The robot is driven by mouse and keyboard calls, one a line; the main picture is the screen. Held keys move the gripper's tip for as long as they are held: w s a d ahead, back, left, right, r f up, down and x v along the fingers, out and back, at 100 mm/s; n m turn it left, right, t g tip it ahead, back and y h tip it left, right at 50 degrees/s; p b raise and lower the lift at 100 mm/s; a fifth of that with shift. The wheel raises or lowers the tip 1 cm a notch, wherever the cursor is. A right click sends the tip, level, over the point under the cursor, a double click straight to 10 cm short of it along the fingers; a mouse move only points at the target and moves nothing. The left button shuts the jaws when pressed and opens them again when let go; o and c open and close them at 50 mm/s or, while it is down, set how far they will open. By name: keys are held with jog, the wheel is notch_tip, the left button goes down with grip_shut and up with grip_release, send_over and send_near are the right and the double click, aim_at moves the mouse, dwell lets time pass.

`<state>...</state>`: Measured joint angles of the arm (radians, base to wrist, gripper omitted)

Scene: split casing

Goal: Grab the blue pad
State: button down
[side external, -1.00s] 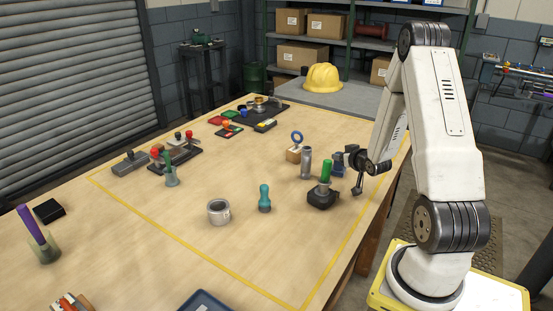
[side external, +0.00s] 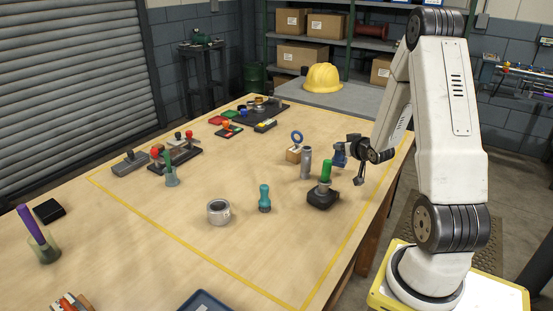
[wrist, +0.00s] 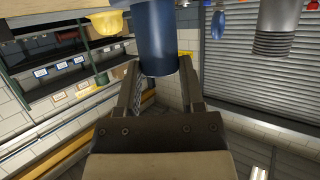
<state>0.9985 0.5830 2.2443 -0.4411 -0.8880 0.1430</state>
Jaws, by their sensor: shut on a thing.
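My gripper (side external: 352,151) is at the right side of the table, pointing left. It is shut on a dark blue cylindrical part (side external: 339,155), which appears raised a little off the table. In the wrist view this blue part (wrist: 158,40) sits between the two fingers (wrist: 157,85). Small flat red (side external: 216,120) and green (side external: 231,114) pads lie at the far end, with a small bluish patch (side external: 240,112) by the green one. That patch is too small to make out clearly.
A grey metal cylinder (side external: 306,163) and a green peg on a black base (side external: 322,198) stand close to my gripper. A wooden block with a blue ring (side external: 295,148) is just behind. The front middle holds a teal peg (side external: 264,199) and a metal ring (side external: 219,211).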

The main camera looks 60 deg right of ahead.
aim_at(342, 162)
notch_tip(342, 162, up, 6)
jog(key=shift+r, duration=0.2)
jog(key=shift+r, duration=0.1)
dwell(0.8)
